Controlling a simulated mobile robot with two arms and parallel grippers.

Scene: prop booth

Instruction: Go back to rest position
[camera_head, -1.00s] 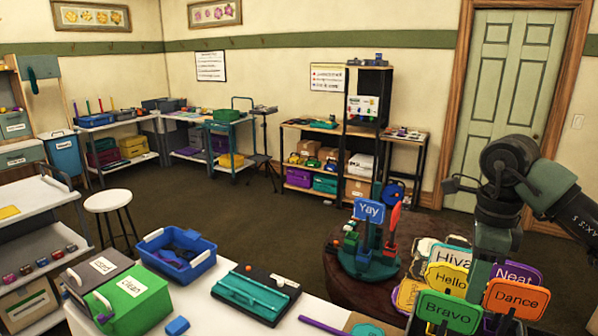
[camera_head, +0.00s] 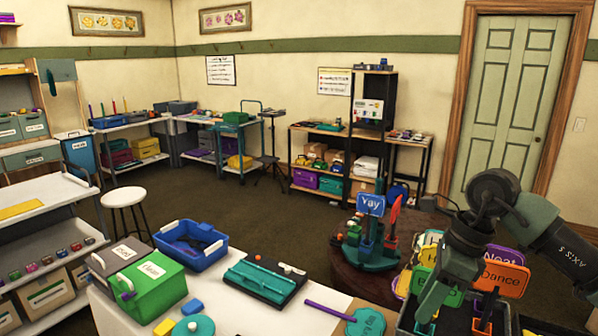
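My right arm comes in from the right edge, and its forearm bends down over a crate of word signs. The lower end of the arm, with my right gripper (camera_head: 428,302), is in front of the signs. I cannot make out its fingers clearly, nor whether they are open. An orange "Dance" sign (camera_head: 504,279) stands right of the arm, with a purple sign (camera_head: 500,256) behind it. Green and yellow signs are partly hidden by the arm. My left gripper is not in view.
The white table holds a green and grey box (camera_head: 160,288), a blue bin (camera_head: 213,262), a black tray with a teal case (camera_head: 262,277) and a teal paddle (camera_head: 366,322). A blue "Yay" sign (camera_head: 371,204) stands on a round brown table (camera_head: 345,268). Open floor lies behind.

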